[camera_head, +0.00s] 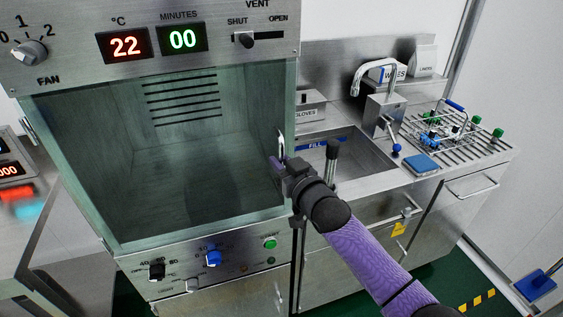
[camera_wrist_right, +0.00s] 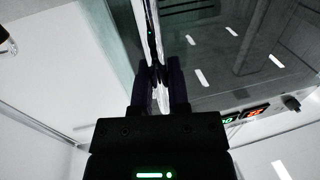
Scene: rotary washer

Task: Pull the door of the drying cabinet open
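The drying cabinet (camera_head: 280,85) stands at left centre, with a wide greenish glass door (camera_head: 180,170) across its front. The door looks shut or nearly so. A slim upright metal door handle (camera_head: 281,143) is at the door's right edge; it also shows in the right wrist view (camera_wrist_right: 156,50). My right gripper (camera_head: 279,163) is at the lower part of this handle. In the right wrist view, its two dark fingers (camera_wrist_right: 158,88) stand on both sides of the handle, close against it. My left gripper is not in view.
A steel counter with a sink (camera_head: 350,150), a tap (camera_head: 375,75) and a wire rack (camera_head: 450,130) is right of the cabinet. Another machine (camera_head: 15,165) stands at far left. Knobs (camera_head: 213,258) sit below the door. Some floor (camera_head: 440,275) is clear at lower right.

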